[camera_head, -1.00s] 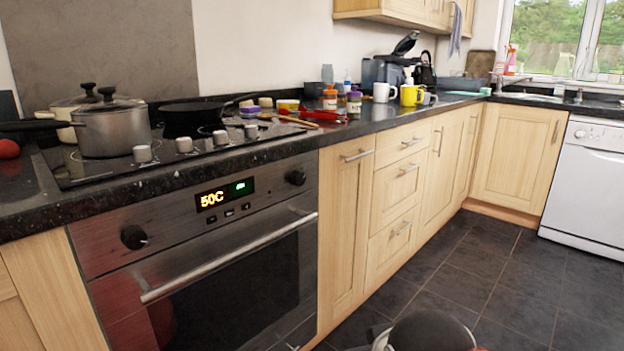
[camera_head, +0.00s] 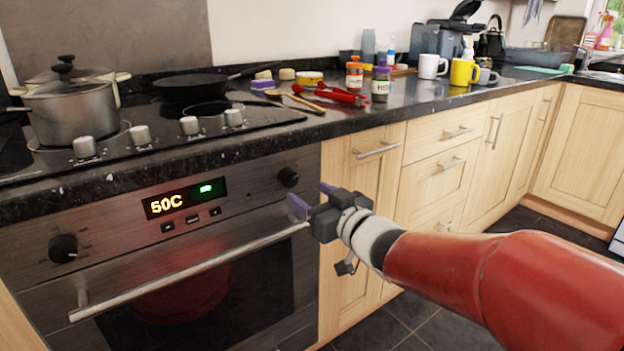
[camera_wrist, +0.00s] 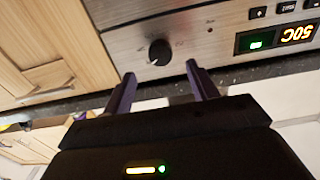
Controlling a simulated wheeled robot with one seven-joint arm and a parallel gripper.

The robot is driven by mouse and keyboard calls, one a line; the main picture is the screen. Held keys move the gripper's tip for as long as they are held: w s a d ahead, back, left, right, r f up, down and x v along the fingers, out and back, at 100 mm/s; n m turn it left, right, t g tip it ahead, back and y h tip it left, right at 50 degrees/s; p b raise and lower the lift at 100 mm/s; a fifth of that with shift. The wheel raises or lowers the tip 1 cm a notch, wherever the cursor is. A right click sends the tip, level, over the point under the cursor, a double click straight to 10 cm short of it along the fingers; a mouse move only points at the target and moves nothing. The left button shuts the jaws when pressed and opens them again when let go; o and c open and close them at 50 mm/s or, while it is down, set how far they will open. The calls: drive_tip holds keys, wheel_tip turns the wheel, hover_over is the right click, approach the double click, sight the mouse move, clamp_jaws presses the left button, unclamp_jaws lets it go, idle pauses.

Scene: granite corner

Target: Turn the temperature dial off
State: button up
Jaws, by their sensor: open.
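The oven front has two round black dials, a right dial (camera_head: 288,177) and a left dial (camera_head: 63,248). No readable label shows which sets temperature. Between them the display (camera_head: 170,199) reads 50C, with a green light. My gripper (camera_head: 312,196) is open and empty, just below and right of the right dial in the head view. In the wrist view, where the oven appears upside down, that dial (camera_wrist: 160,52) lies ahead, between the lines of the two purple fingers (camera_wrist: 161,72). The fingers appear apart from it. The display also shows there (camera_wrist: 278,38).
The oven door handle (camera_head: 195,270) runs below the dials, close to my gripper. The black worktop edge (camera_head: 160,170) juts above them. Hob knobs (camera_head: 190,125), a pot (camera_head: 72,105) and a pan (camera_head: 198,87) are higher up. Wooden cupboards (camera_head: 350,215) stand right of the oven.

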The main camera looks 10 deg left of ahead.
sight(291, 182)
drive_tip(key=x, duration=0.6)
drive_tip(key=shift+w+a+p, duration=0.1)
drive_tip(key=shift+a+p, duration=0.1)
drive_tip(key=shift+p, duration=0.1)
drive_tip(key=c, duration=1)
